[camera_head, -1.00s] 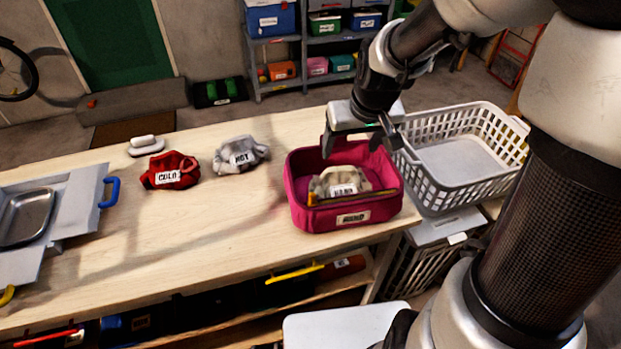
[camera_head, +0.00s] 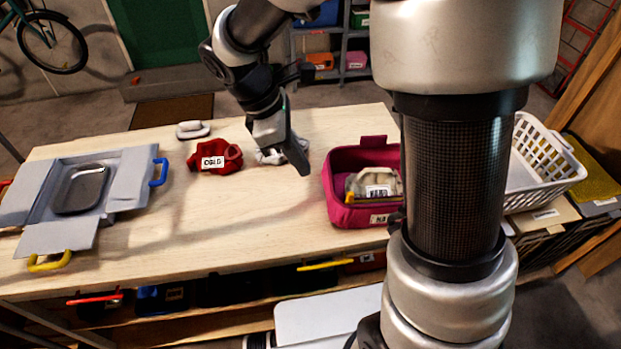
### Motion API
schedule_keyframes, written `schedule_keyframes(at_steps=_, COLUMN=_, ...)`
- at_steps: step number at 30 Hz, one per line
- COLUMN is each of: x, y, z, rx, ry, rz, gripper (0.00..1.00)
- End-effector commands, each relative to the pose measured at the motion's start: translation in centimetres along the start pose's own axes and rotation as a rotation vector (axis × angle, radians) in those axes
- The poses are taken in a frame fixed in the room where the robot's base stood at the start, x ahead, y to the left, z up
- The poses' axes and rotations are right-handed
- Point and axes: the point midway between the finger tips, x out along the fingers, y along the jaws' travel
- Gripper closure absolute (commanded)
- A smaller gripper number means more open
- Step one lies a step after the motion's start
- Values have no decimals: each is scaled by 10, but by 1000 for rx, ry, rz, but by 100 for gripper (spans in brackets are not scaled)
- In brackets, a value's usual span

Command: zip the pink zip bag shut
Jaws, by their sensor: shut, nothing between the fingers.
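The pink zip bag (camera_head: 341,208) stands at the right of the wooden table with its top open. A beige cloth bundle with a label (camera_head: 366,183) sits inside it, with a yellow strip near the front rim. A pink flap (camera_head: 373,142) sticks up at the back of the bag. My arm column hides the bag's right side. My gripper (camera_head: 304,172) is shut and empty. It hangs above the table to the left of the bag, apart from it, in front of the grey cloth bundle (camera_head: 266,157), which it mostly hides.
A red cloth labelled COLD (camera_head: 217,160) and a white object (camera_head: 193,130) lie left of my gripper. A grey open case (camera_head: 122,196) with a metal tray (camera_head: 80,190) fills the table's left. A white basket (camera_head: 548,165) stands at right. The table's middle front is clear.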

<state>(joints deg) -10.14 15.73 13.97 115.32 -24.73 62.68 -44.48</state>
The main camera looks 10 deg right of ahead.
Motion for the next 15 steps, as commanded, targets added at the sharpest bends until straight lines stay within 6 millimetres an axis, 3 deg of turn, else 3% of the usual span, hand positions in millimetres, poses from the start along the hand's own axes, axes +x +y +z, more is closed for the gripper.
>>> schedule_keyframes(at_steps=5, x=14, y=-1, z=2, rx=-27, ry=-20, rz=-5, gripper=100)
schedule_keyframes(at_steps=15, x=85, y=-2, z=2, rx=-26, ry=-18, rz=-6, gripper=100)
